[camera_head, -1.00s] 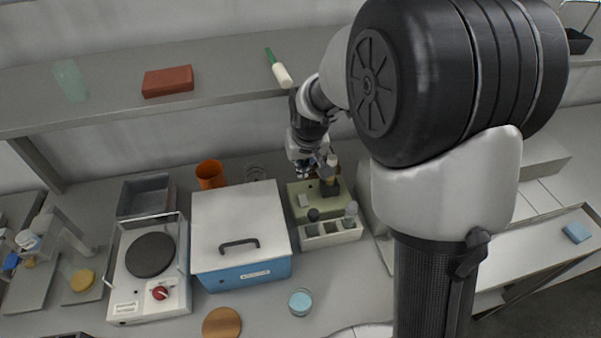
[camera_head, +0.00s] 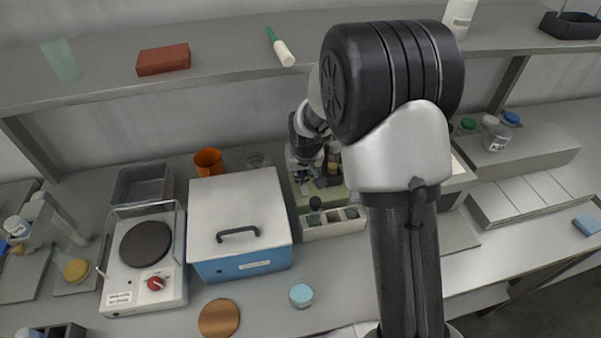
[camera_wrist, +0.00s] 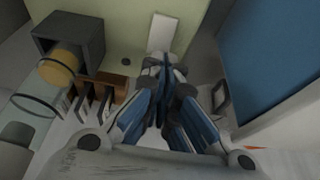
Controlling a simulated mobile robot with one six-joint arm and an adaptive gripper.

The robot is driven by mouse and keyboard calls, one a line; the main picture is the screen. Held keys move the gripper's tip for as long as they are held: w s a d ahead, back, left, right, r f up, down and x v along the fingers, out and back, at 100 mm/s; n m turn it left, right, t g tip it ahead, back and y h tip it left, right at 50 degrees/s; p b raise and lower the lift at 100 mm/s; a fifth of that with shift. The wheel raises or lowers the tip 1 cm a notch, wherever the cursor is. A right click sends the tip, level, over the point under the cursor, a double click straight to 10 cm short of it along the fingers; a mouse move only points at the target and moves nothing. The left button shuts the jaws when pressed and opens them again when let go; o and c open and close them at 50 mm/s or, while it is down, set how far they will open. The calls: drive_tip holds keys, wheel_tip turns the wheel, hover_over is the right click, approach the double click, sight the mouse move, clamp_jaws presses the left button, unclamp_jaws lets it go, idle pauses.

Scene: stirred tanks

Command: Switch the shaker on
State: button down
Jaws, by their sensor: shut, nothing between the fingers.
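The pale green shaker (camera_head: 338,196) stands on the bench behind a white rack, partly hidden by my arm. In the wrist view its green top (camera_wrist: 122,22) fills the upper middle. A white rectangular piece (camera_wrist: 163,33), which looks like its switch, lies on that top. A dark block (camera_wrist: 66,48) with a yellow-capped tube (camera_wrist: 60,66) is at the left. My gripper (camera_wrist: 162,65) is shut and empty, its fingertips just short of the white piece in the picture. Contact cannot be told. In the head view my gripper (camera_head: 304,180) is over the shaker's left part.
The white rack (camera_head: 333,229) is in front. A shelf (camera_head: 215,66) runs above. An orange cup (camera_head: 208,161) stands behind the box.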

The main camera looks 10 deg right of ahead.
sight(304, 195)
drive_tip(key=shift+w+f+g+p, duration=0.25)
drive_tip(key=shift+g+p, duration=0.25)
drive_tip(key=shift+p, duration=0.5)
drive_tip(key=shift+f, duration=0.2)
drive_tip(key=shift+s+r, duration=0.1)
drive_tip(key=shift+s, duration=0.1)
drive_tip(key=shift+s+r, duration=0.3)
drive_tip(key=shift+s, duration=0.25)
drive_tip(key=v, duration=1.2)
